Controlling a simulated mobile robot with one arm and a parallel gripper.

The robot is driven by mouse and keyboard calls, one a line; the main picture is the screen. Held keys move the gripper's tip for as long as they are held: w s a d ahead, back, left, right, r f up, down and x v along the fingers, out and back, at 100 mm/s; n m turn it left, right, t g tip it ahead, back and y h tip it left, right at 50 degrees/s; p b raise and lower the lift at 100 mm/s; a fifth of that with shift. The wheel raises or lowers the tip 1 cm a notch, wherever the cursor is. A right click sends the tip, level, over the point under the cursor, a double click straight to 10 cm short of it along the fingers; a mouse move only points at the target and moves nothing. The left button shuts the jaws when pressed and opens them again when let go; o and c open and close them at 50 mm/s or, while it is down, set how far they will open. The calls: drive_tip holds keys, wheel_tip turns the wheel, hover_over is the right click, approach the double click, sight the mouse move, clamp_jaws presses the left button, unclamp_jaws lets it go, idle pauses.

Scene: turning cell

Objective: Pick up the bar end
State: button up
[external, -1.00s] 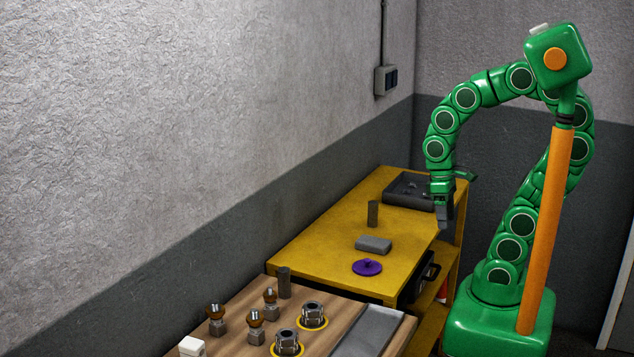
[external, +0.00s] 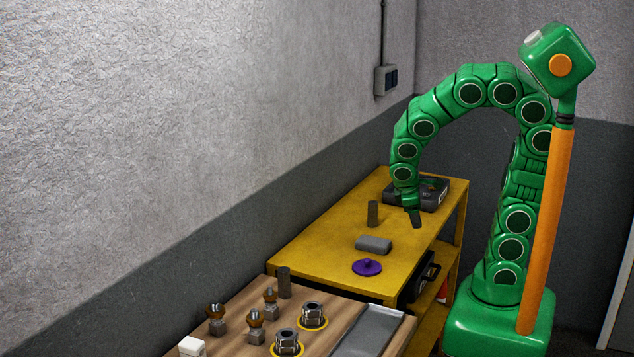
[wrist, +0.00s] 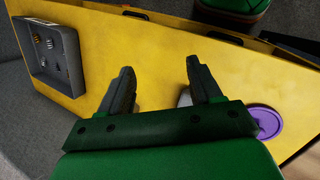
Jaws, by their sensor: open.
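A dark grey upright cylinder, which looks like a bar end (external: 373,213), stands on the yellow table (external: 330,250). A similar dark cylinder (external: 284,283) stands at the far edge of the wooden bench; I cannot tell which of the two the task means. My gripper (external: 416,218) hangs over the table, to the right of the first cylinder and apart from it. In the wrist view my gripper (wrist: 160,75) is open, with bare yellow tabletop between its fingers.
A dark tray (wrist: 78,83) with several small parts sits at the table's far end. The wooden bench holds nuts, bolt-like pieces and a grey tray (external: 368,328).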

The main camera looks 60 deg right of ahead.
drive_tip(key=w+a+r+n+t+h, duration=0.1)
drive_tip(key=w+n+t+h, duration=0.2)
drive_tip(key=w, duration=0.4)
drive_tip(key=w+r+n+t+h, duration=0.2)
drive_tip(key=w+n, duration=0.2)
drive_tip(key=w, duration=0.2)
drive_tip(key=n+t+y, duration=0.7)
drive_tip(key=n+t, duration=0.3)
drive_tip(key=n, duration=1.1)
hover_over(279, 275)
drive_tip(key=s+d, duration=0.1)
drive_tip(key=d, duration=0.4)
wheel_tip(279, 275, down, 5)
drive_tip(key=a+f+n, duration=0.1)
drive_tip(key=s+a+f+y, duration=0.1)
drive_tip(key=f, duration=0.1)
drive_tip(key=s+a+f+n, duration=0.1)
drive_tip(key=shift+s+a+f+n, duration=0.25)
drive_tip(key=shift+a+f+n, duration=0.05)
drive_tip(key=shift+a+f, duration=0.1)
drive_tip(key=shift+x, duration=2.5)
